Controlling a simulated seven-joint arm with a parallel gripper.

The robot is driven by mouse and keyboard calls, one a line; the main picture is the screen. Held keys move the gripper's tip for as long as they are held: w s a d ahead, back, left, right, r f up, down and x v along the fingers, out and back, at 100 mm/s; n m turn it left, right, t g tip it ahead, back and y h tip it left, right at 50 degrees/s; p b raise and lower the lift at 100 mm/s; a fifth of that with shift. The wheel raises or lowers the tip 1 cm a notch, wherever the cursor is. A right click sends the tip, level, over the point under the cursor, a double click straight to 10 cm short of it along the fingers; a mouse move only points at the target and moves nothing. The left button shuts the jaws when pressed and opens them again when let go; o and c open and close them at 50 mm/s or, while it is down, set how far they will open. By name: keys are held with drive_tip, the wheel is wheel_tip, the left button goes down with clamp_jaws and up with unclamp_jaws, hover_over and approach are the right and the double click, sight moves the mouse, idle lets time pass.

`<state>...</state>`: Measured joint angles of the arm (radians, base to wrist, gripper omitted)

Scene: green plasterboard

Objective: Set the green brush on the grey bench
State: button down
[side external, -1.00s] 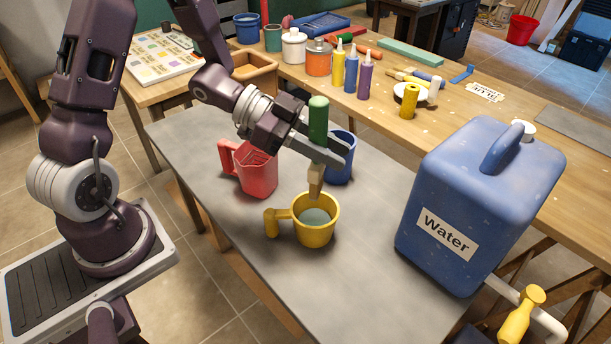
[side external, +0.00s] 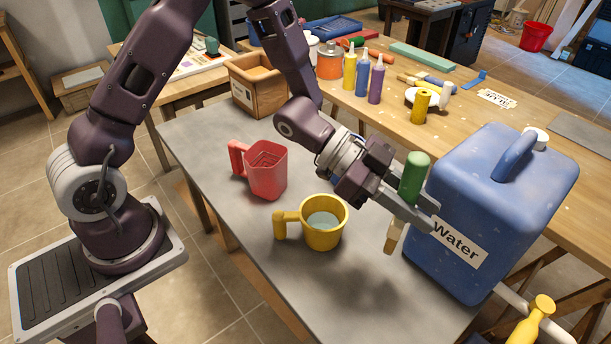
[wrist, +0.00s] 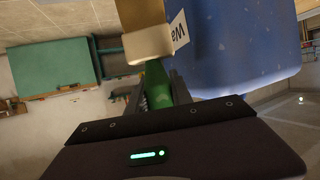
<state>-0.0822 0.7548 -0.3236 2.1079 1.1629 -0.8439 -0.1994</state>
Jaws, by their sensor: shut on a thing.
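The green brush (side external: 413,180) has a green handle and a pale tan head. My gripper (side external: 418,207) is shut on it and holds it roughly upright, handle up and head down. It hangs over the right part of the grey bench (side external: 262,232), between the yellow mug and the blue water container. The head looks clear of the bench top. In the wrist view my gripper (wrist: 160,95) grips the green handle of the brush (wrist: 158,82), and its tan head shows beyond.
The yellow mug (side external: 322,238) with liquid inside and the red jug (side external: 266,170) stand on the bench. The blue water container (side external: 490,190) stands close to the right of my gripper. Bench top in front of the yellow mug is clear. A wooden table with paint bottles is behind.

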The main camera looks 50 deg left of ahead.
wheel_tip(320, 180, down, 12)
idle(0.5)
drive_tip(key=c, duration=1.1)
unclamp_jaws()
drive_tip(key=shift+c, duration=0.2)
drive_tip(key=v, duration=1.2)
drive_tip(key=shift+r, duration=0.2)
